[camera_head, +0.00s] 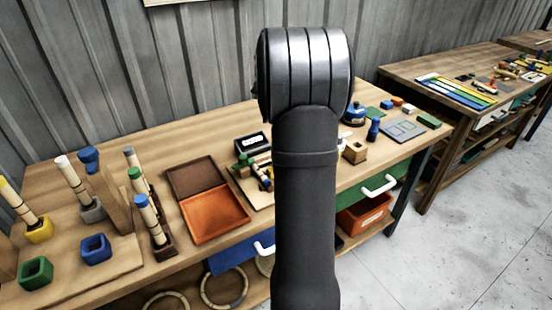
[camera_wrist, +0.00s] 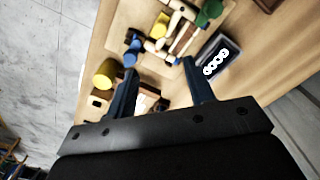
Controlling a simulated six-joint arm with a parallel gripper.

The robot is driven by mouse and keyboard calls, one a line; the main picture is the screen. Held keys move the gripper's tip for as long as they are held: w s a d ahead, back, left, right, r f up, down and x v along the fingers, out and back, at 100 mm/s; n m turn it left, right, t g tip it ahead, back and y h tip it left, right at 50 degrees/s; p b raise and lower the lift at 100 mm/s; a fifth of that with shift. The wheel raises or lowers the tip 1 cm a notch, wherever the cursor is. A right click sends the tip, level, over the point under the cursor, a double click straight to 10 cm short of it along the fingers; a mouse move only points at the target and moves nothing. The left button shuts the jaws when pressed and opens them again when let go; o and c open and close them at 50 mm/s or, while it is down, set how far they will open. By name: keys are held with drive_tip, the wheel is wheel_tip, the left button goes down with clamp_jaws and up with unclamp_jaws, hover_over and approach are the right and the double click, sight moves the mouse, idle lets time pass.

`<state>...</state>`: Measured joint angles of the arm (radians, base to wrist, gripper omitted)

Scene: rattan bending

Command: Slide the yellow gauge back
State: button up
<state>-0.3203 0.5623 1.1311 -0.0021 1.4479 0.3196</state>
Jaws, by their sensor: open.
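My gripper (camera_wrist: 159,64) is open in the wrist view, its two dark blue fingers apart above the workbench. A yellow block (camera_wrist: 161,25) lies beyond the fingertips on a light wooden board with several small pieces; a yellow round piece (camera_wrist: 105,73) stands left of the left finger. I cannot tell which of these is the gauge. Small wooden pieces show between and beyond the fingers, and I see nothing clearly held. In the head view my arm hides the gripper and part of the small wooden board (camera_head: 257,195).
A black box with a white display (camera_wrist: 215,55) sits right of the fingers; it also shows in the head view (camera_head: 252,142). An orange-brown tray (camera_head: 214,216) lies left of the board. Upright rattan pieces in coloured holders, including a yellow one (camera_head: 40,231), stand farther left.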

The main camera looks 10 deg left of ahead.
wheel_tip(320, 180, down, 16)
drive_tip(key=shift+f, duration=0.1)
idle(0.4)
